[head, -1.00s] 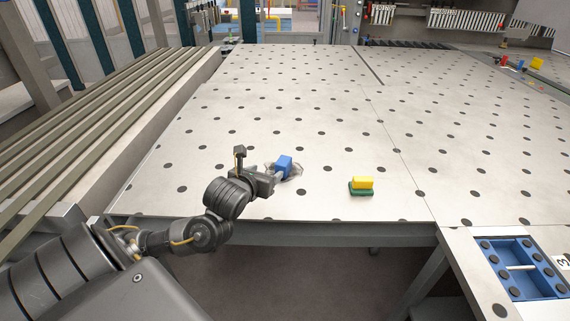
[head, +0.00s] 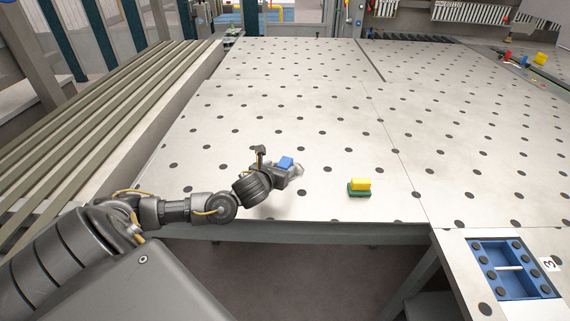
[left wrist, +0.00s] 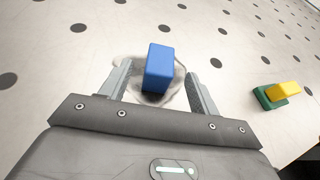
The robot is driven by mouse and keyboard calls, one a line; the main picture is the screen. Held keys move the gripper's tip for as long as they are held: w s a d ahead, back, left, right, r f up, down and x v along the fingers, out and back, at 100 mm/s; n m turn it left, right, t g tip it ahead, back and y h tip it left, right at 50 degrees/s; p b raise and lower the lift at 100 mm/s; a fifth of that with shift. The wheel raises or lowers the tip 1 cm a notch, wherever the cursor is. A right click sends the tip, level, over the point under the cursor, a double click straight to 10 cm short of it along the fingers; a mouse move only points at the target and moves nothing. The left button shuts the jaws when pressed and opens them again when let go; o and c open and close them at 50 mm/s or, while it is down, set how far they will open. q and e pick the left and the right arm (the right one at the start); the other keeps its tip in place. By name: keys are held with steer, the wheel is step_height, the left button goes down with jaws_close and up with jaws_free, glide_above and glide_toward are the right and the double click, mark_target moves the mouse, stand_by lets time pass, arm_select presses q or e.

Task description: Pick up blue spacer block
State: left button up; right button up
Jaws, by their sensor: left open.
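The blue spacer block (head: 286,162) stands on the perforated table at its near left part. In the left wrist view the blue block (left wrist: 159,67) sits between the two open fingers, on a pale grey patch, with a visible gap on each side. My left gripper (head: 295,172) is open, low over the table, and partly hides the block's lower part in the head view. In the left wrist view the left gripper (left wrist: 160,88) has its fingers either side of the block's near part. My right gripper is not in view.
A yellow block (head: 361,184) lies on a green block (head: 359,193) to the right of the gripper. A blue tray (head: 515,268) with dark round pieces sits at the lower right. Slatted rails (head: 100,110) run along the left. The table (head: 300,100) beyond is clear.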

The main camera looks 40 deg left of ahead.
mark_target(283, 164)
arm_select(q)
steer(key=shift+p+x, duration=0.3)
steer(key=shift+x, duration=0.8)
steer(key=shift+w+a, duration=0.1)
steer(key=shift+w, duration=0.2)
steer(key=shift+w+f, duration=0.1)
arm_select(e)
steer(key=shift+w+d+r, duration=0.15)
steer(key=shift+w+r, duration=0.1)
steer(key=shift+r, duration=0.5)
arm_select(q)
steer(key=c, duration=1.1)
